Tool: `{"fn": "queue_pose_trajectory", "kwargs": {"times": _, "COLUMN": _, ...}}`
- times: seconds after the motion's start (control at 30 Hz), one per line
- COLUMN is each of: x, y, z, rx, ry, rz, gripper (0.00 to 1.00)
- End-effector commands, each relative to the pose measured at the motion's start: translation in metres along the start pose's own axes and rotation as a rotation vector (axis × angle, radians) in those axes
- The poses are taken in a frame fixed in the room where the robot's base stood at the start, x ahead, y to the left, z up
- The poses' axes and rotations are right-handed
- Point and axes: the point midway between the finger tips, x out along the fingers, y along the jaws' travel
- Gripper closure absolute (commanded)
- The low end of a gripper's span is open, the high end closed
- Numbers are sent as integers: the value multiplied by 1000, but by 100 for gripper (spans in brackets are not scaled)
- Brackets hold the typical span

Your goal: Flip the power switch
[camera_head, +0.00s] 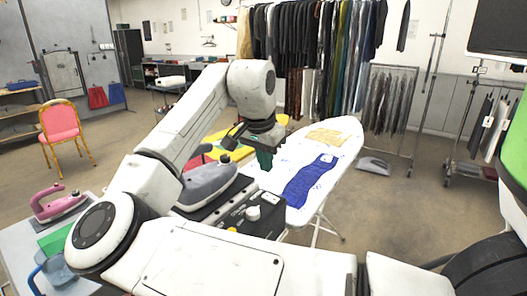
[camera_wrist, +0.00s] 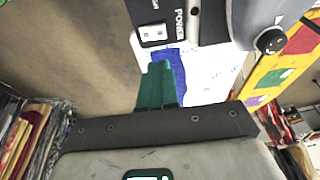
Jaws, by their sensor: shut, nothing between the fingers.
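The power switch (camera_wrist: 152,33) is a small white rocker on a dark control panel, beside the printed word POWER, at the top of the wrist view. The panel belongs to the dark ironing station (camera_head: 232,214) in the head view, where a grey iron (camera_head: 207,184) rests on top. My gripper (camera_wrist: 158,68) has green fingers, pressed together and empty. Their tips lie just below the panel edge in the wrist view, apart from the switch in the picture. In the head view my gripper (camera_head: 264,160) hangs above the station's far right end.
An ironing board (camera_head: 342,150) with a blue cloth (camera_head: 310,181) stands behind the station. A pink iron (camera_head: 57,204) sits on the table at left.

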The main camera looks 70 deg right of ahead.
Motion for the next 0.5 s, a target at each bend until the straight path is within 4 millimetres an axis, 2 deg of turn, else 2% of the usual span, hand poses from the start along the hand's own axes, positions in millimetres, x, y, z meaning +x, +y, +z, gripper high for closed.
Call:
{"fn": "queue_pose_trajectory", "kwargs": {"times": 0.2, "x": 43, "y": 0, "z": 0, "rx": -2, "ry": -1, "rz": 2, "gripper": 100}}
{"fn": "queue_pose_trajectory", "kwargs": {"times": 0.5, "x": 76, "y": -3, "z": 10, "rx": -2, "ry": 0, "rz": 0, "gripper": 100}}
